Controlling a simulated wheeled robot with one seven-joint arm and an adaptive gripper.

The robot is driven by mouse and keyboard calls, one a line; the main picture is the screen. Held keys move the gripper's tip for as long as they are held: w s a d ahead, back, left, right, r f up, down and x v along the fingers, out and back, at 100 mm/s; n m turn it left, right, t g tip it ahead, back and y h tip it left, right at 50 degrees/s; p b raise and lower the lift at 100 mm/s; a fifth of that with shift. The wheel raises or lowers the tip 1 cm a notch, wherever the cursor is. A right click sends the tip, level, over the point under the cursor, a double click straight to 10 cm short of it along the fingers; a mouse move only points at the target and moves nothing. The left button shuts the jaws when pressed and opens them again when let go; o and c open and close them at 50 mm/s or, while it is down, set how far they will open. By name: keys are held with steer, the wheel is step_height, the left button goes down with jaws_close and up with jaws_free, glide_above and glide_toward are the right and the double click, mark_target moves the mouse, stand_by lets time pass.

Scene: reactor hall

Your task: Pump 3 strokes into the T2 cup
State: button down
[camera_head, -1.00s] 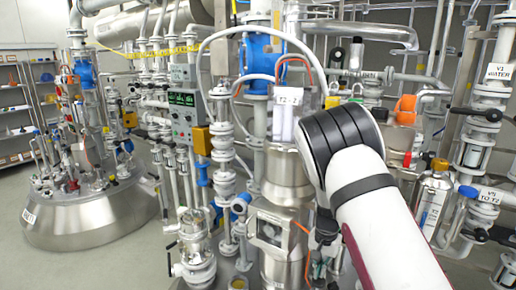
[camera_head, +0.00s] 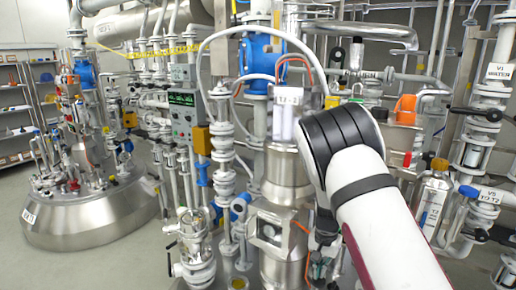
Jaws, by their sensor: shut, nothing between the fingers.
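My white arm comes in from the lower right, and its black joint hides part of the plant behind it. My gripper (camera_head: 325,228) shows only as a dark shape below that joint, mostly hidden behind the arm. It looks shut and empty beside a steel housing with a window (camera_head: 270,232). An orange cup-shaped thing (camera_head: 405,104) sits right of the arm.
A control box with a green display (camera_head: 187,112) and pipes stand at centre left. A domed steel reactor (camera_head: 90,215) is at the left. A valve labelled V5 TO T2 (camera_head: 486,194) and a V1 WATER column (camera_head: 499,72) crowd the right. Open floor shows at far left.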

mark_target(319, 280)
stand_by(0.4)
steer(key=shift+f+b, duration=1.15)
steer(key=shift+f, duration=1.95)
steer(key=shift+r, duration=0.1)
steer(key=shift+r+p, duration=0.9)
steer(key=shift+r, duration=2.15)
steer(key=shift+f, duration=0.1)
